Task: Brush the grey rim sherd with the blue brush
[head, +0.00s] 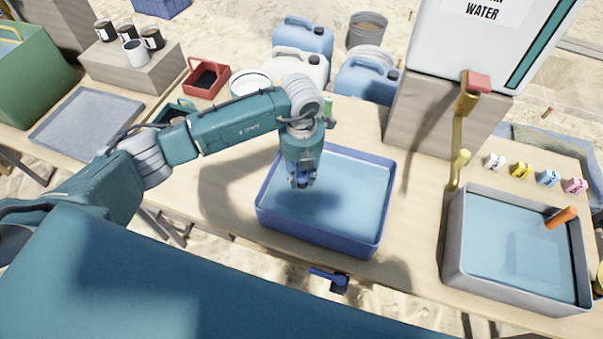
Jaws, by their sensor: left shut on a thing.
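My left gripper (300,182) points down over the blue-rimmed tub of water (378,225), above its left part. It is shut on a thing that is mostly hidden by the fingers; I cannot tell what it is. My right gripper is not in view.
A grey tub of water (455,262) with an orange-handled thing (562,217) stands right, beside a brass tap (457,130). A grey tray (85,122) and red basket (206,78) are left.

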